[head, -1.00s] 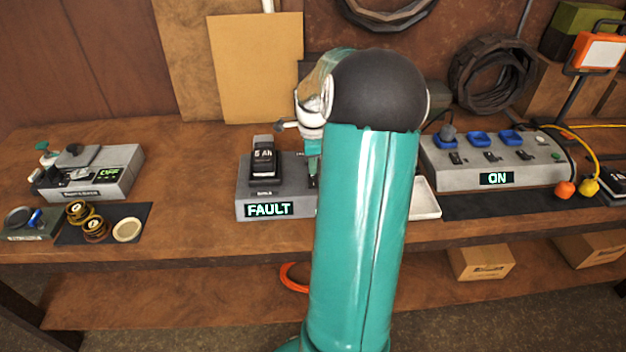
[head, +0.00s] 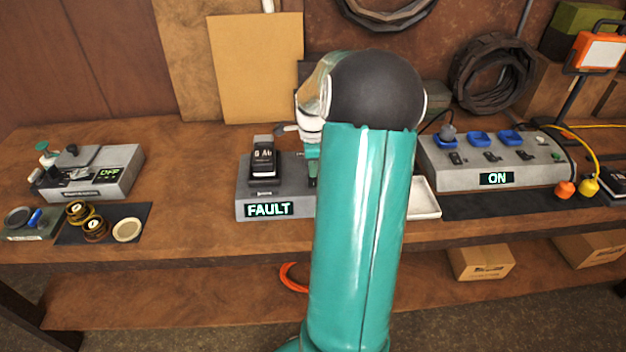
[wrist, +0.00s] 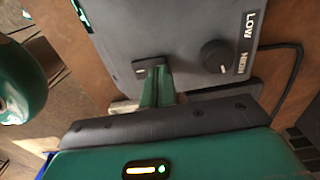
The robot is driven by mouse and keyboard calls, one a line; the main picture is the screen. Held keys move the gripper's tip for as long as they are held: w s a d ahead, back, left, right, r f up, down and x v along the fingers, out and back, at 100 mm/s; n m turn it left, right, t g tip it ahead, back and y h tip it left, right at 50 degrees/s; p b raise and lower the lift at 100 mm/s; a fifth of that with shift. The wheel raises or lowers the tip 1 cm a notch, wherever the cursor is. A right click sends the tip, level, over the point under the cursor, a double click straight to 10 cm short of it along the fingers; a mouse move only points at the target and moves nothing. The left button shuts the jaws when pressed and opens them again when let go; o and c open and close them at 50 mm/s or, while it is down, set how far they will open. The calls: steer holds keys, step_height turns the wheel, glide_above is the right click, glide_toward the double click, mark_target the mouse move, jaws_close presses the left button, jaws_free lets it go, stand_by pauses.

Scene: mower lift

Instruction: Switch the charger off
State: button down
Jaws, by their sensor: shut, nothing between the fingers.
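The charger (head: 270,208) is a grey box on the bench with a black battery (head: 264,160) docked on top and a lit display reading FAULT. My arm hides its right part. The wrist view shows a grey panel (wrist: 195,35) with a black knob (wrist: 216,56) beside LOW and MEDIUM labels, and a lit green display corner at upper left. My gripper (wrist: 152,70) is shut and empty, its tips at a small dark switch (wrist: 143,63) on this panel. The tips cover part of the switch; I cannot tell its position or whether they touch it.
A grey power strip box (head: 495,179) reading ON stands to the right, with blue sockets and switches. A grey device (head: 92,177) reading OFF stands at left. A pale tray (head: 425,198) lies just right of my arm. Bare bench lies between the left device and the charger.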

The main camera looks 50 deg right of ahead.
steer(key=shift+f, duration=0.4)
steer(key=shift+r, duration=3.55)
steer(key=w+a+r+n+t+h, duration=0.1)
steer(key=a+r+n, duration=0.25)
steer(key=a, duration=0.45)
steer(key=w+a+r+n, duration=0.1)
steer(key=a+r+n, duration=0.2)
steer(key=a+n, duration=0.3)
steer(key=w+a+r+n+t+h, duration=0.1)
steer(key=a+r+n, duration=0.2)
steer(key=a, duration=0.6)
steer(key=s+a+n+t+y, duration=0.1)
steer(key=s+a+n, duration=0.4)
steer(key=a+n, duration=0.2)
steer(key=s+a+n+t+y, duration=0.1)
steer(key=s+a+n+t, duration=0.1)
steer(key=s+a+n, duration=0.3)
steer(key=a+n, duration=0.3)
steer(key=a, duration=0.3)
steer(key=shift+s+a+t, duration=0.15)
steer(key=shift+s+t, duration=0.15)
steer(key=shift+s, duration=0.05)
